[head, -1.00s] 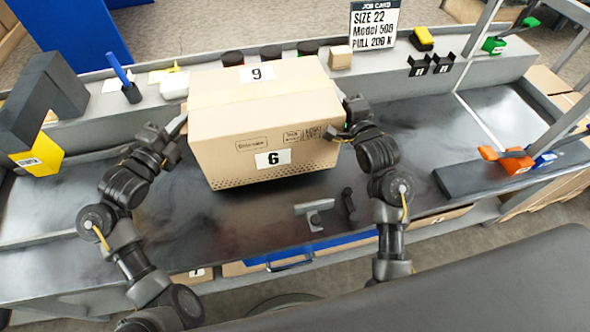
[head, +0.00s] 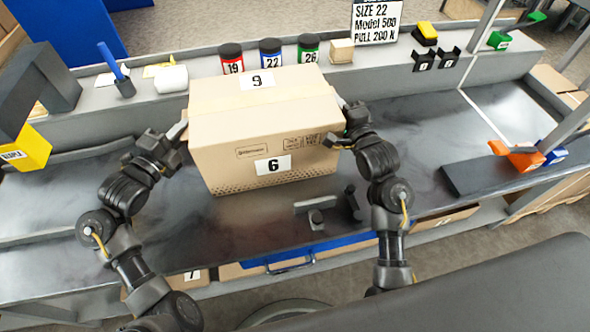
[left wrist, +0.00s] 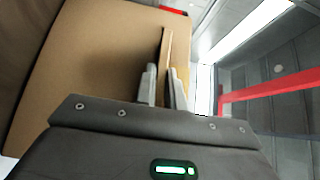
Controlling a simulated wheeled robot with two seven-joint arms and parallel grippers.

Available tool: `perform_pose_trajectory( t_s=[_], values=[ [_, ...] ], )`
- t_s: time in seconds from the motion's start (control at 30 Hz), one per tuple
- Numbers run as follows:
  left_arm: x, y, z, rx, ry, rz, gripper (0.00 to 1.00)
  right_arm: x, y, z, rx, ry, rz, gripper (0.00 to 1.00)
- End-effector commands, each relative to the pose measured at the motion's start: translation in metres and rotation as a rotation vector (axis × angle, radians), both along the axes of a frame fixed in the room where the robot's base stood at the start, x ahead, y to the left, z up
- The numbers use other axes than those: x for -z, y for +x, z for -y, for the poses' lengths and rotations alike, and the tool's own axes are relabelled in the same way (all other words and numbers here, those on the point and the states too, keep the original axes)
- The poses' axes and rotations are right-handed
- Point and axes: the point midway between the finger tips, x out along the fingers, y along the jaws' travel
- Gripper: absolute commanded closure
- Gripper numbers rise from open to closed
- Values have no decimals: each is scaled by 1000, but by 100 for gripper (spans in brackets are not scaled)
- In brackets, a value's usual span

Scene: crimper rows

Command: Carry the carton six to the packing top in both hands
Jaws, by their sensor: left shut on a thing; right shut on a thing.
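The carton six (head: 262,145) is a brown cardboard box with a "6" label on its front and a "9" label on its top. It is between my two grippers, over the dark packing top (head: 240,215); I cannot tell whether its bottom touches the surface. My left gripper (head: 180,130) is shut on the carton's left side. In the left wrist view its fingers (left wrist: 165,88) pinch a thin cardboard edge of the carton (left wrist: 95,60). My right gripper (head: 343,140) is shut on the carton's right side; its fingertips are partly hidden.
Red, blue and green labelled jars (head: 270,52) stand on the ledge behind the carton. A metal bracket tool (head: 316,210) lies in front of it. A yellow block (head: 27,148) is at left, and an orange tool (head: 520,156) at right.

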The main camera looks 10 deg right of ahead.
Motion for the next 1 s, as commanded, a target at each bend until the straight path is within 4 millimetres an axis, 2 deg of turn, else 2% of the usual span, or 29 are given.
perform_pose_trajectory(
  t_s=[0.03,0.17,0.57,1.0],
  values=[
    [1,0,0,-1,0,0,85,0,0,0,1,0,2,85],
    [0,0,0,-1,0,0,68,0,0,0,1,0,1,68],
    [1,-6,-6,-3,4,0,67,0,0,0,0,0,0,67],
    [1,-74,-56,-1,6,-2,67,0,0,0,0,0,0,67]
  ],
)
